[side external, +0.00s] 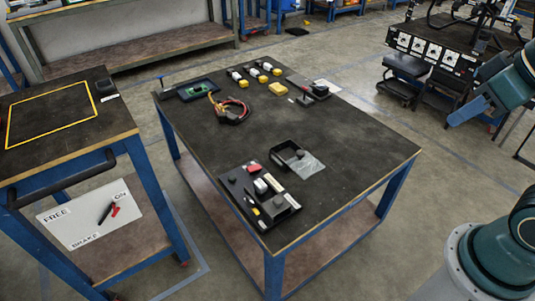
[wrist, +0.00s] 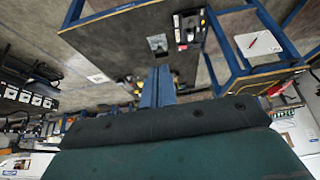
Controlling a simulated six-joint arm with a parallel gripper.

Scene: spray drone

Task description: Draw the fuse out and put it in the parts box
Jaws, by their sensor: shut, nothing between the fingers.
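My gripper (wrist: 157,72) shows in the wrist view as two blue fingers pressed together, with nothing between them. In the side view its blue end (side external: 458,112) is at the right, above the floor and well apart from the table. A black tray (side external: 232,182) with red, white and yellow parts is at the table's front. I cannot make out which small part is the fuse.
A red and black wire bundle (side external: 232,112), a green circuit board (side external: 197,90) and several yellow and white blocks (side external: 277,89) lie on the table's far half. A cart (side external: 60,165) stands at left.

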